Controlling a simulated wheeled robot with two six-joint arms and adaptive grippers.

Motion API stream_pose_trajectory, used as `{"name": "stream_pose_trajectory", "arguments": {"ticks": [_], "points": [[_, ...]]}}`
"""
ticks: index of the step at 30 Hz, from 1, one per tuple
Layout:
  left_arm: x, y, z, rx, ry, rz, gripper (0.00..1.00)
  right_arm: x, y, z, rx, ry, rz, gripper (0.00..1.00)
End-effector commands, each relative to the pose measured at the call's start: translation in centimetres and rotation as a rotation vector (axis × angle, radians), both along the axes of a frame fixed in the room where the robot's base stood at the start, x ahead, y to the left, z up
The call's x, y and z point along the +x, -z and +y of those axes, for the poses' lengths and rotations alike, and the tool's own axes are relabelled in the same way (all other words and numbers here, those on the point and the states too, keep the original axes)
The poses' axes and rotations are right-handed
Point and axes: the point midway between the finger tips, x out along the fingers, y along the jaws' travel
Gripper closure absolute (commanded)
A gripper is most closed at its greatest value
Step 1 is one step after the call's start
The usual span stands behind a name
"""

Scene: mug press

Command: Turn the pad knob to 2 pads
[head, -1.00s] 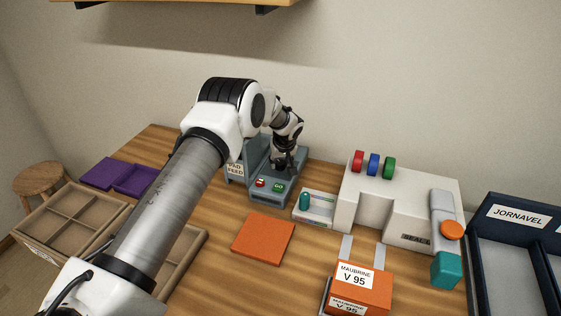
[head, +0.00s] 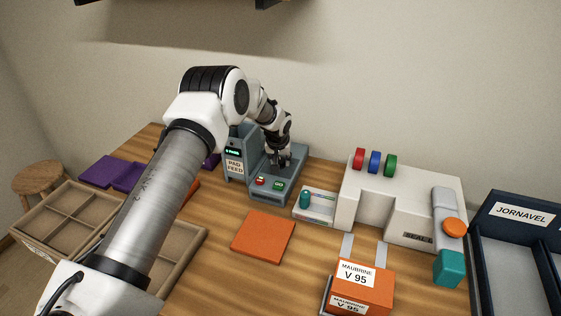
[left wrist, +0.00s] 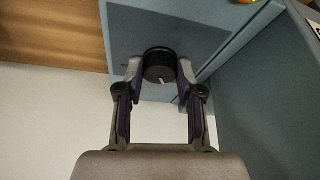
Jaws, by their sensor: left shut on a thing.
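The pad feed machine (head: 235,168) is a blue-grey unit with a "PAD FEED" label and a small lit green display that is too small to read. The black pad knob (left wrist: 158,66) stands on its flat deck, with a short white pointer mark facing the gripper side. My left gripper (left wrist: 158,88) is shut on the knob, one finger on each side of it. In the head view my left gripper (head: 279,158) is over the back of the deck and hides the knob. My right gripper is not in view.
A red button (head: 260,182) and a green GO button (head: 278,185) sit at the deck's front. A white press (head: 405,200) with coloured discs stands to the right. An orange mat (head: 263,237) and an orange box (head: 362,285) lie in front.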

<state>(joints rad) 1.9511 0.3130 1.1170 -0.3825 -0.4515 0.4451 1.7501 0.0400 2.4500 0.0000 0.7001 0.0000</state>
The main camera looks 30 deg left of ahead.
Motion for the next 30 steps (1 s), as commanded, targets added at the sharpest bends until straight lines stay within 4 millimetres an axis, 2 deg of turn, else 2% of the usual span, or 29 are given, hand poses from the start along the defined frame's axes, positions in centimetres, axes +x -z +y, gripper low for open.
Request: {"name": "stream_pose_trajectory", "arguments": {"ticks": [3,15,21,30], "points": [[-0.1,0.6,0.1,-0.003,0.100,0.002,0.98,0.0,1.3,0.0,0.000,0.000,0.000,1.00],[-0.1,0.6,0.3,-0.001,0.391,0.001,0.98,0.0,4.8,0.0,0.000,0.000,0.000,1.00],[-0.2,0.4,0.3,-0.001,0.467,0.004,0.98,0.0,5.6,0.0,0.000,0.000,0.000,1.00],[-0.2,0.3,0.3,0.000,0.495,0.005,0.98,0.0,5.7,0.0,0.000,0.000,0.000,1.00]]}}
